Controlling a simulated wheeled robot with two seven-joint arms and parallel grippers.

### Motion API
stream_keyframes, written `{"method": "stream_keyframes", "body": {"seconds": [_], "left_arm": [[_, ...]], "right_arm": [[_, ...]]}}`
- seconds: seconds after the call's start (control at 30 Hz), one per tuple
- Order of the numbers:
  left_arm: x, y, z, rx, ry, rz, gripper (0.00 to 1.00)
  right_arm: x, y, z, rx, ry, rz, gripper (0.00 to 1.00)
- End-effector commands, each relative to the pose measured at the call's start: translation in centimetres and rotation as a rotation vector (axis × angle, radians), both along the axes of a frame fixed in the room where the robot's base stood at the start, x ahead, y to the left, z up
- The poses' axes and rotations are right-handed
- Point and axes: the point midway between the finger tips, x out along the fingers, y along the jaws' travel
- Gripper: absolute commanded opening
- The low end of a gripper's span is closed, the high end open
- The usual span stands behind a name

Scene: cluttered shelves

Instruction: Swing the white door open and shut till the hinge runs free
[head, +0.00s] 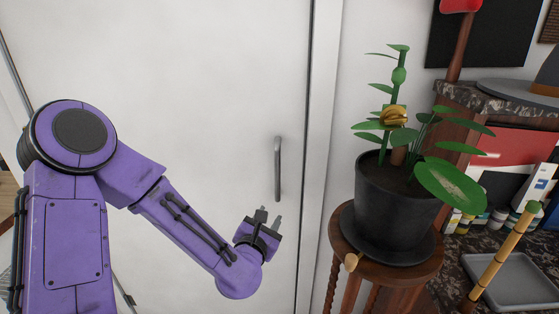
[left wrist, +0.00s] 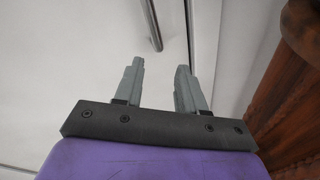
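The white door (head: 190,80) fills the left and middle of the head view and looks shut against its frame. Its grey vertical bar handle (head: 278,168) is near the door's right edge. My left gripper (head: 269,217) is just below the handle, apart from it, with its fingers spread and nothing between them. In the left wrist view the two fingers (left wrist: 160,80) stand apart, and the lower end of the handle (left wrist: 153,28) shows beyond them near the top. The hinges are not visible. My right gripper is in neither view.
Right of the door frame (head: 318,120), a round wooden stand (head: 390,272) bears a black pot (head: 395,205) with a leafy plant, close to my left gripper's right. Farther right are a dark stone counter, a grey tray (head: 512,282) and a bamboo stick (head: 505,250).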

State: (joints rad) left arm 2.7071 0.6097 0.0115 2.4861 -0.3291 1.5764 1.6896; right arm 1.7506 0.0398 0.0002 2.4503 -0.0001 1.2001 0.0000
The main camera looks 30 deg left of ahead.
Motion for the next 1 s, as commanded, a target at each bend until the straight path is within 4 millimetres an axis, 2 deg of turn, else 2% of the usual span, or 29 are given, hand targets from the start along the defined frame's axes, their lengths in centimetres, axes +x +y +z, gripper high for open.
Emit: {"method": "stream_keyframes", "body": {"seconds": [0.03,0.1,0.2,0.27,0.6,0.7,1.0], "left_arm": [[0.4,0.2,3.7,-0.126,-0.115,0.026,0.40],[0.6,0.5,6.4,-0.255,-0.223,0.045,0.40],[1.1,0.8,7.8,-0.335,-0.286,0.052,0.40],[1.8,1.1,7.9,-0.342,-0.293,0.054,0.40],[8.6,3.6,7.8,-0.333,-0.285,0.053,0.40],[9.9,4.0,7.8,-0.334,-0.286,0.053,0.40],[10.6,4.3,7.6,-0.336,-0.286,0.052,0.40]], "right_arm": [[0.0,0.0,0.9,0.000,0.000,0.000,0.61],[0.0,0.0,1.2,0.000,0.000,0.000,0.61],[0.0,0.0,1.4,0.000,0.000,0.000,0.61],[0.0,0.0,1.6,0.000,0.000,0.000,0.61],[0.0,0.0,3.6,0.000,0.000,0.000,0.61],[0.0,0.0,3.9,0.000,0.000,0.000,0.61],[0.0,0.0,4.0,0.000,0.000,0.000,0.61]]}}
